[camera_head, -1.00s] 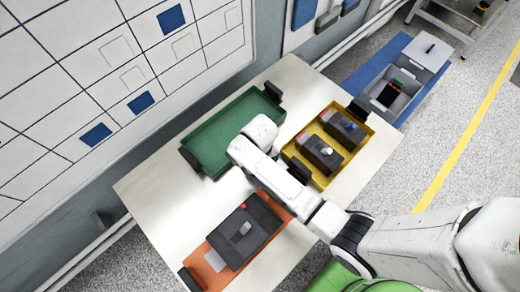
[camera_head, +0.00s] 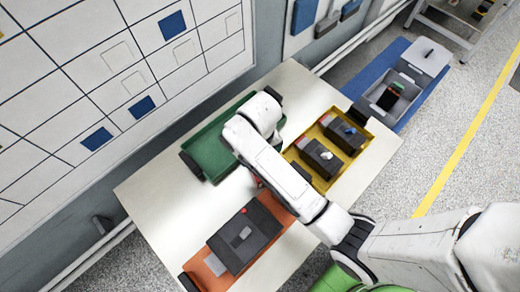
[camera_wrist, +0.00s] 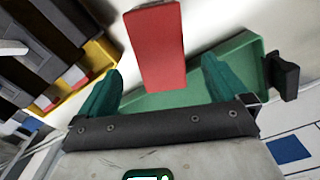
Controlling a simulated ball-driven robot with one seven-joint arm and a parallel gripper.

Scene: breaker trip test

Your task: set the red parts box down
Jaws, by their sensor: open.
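The red parts box (camera_wrist: 155,45) is a plain red block in the wrist view, between and beyond my gripper's fingers. My gripper (camera_wrist: 158,85) has two green fingers spread apart, with a gap on each side of the box. The green tray (camera_wrist: 195,88) lies behind the box there. I cannot tell from this view exactly what the box rests on. In the head view my white wrist hides the gripper, and only a bit of red (camera_head: 258,183) shows below it, close to the green tray (camera_head: 205,152).
An orange tray (camera_head: 200,268) with a dark device (camera_head: 243,238) is at the front. The white table (camera_head: 160,195) is bare at left. A blue mat (camera_head: 357,82) with a grey bin lies beyond.

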